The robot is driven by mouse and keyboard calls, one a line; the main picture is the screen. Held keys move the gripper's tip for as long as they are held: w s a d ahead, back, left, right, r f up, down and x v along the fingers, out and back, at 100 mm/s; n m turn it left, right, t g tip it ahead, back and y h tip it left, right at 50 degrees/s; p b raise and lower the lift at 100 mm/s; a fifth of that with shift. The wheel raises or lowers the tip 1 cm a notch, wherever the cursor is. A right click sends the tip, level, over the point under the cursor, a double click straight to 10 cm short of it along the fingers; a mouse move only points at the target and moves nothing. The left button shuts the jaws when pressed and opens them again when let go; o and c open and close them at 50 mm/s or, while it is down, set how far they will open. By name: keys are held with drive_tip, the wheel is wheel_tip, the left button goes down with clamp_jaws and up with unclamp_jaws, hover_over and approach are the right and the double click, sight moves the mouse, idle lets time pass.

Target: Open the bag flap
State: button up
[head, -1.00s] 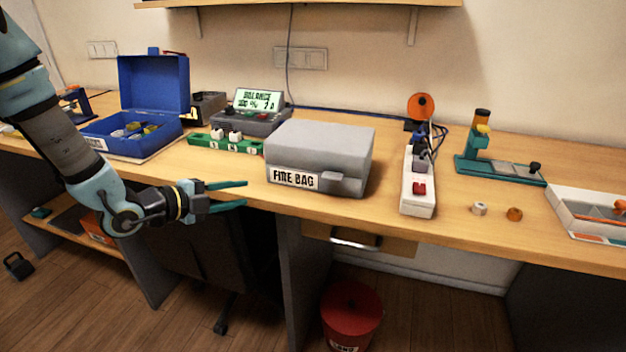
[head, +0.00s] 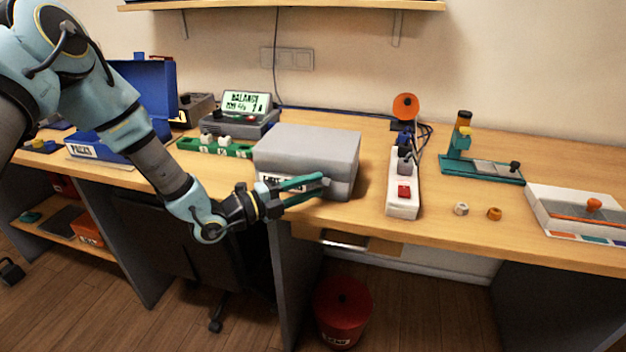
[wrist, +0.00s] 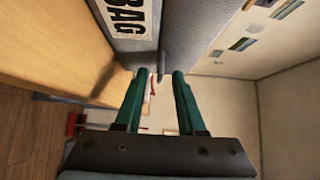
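The grey fire bag (head: 308,148) sits shut at the front of the bench, its labelled front toward me. It also shows at the top of the wrist view (wrist: 175,25). A grey tab on its front shows edge-on in the wrist view (wrist: 161,62), between the two teal fingertips. My gripper (head: 322,182) is at the bag's front in the head view, partly covering the label. In the wrist view my gripper (wrist: 160,76) has its fingers apart, with a gap on each side of the tab. I see no clear contact.
A white power strip (head: 403,190) with a red switch stands just right of the bag. A green block with plugs (head: 215,147) and a balance charger (head: 240,118) are behind left. A red bucket (head: 343,310) is on the floor below.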

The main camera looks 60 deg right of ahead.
drive_tip(key=shift+s+d, duration=0.15)
drive_tip(key=shift+d, duration=0.2)
clamp_jaws()
idle(1.2)
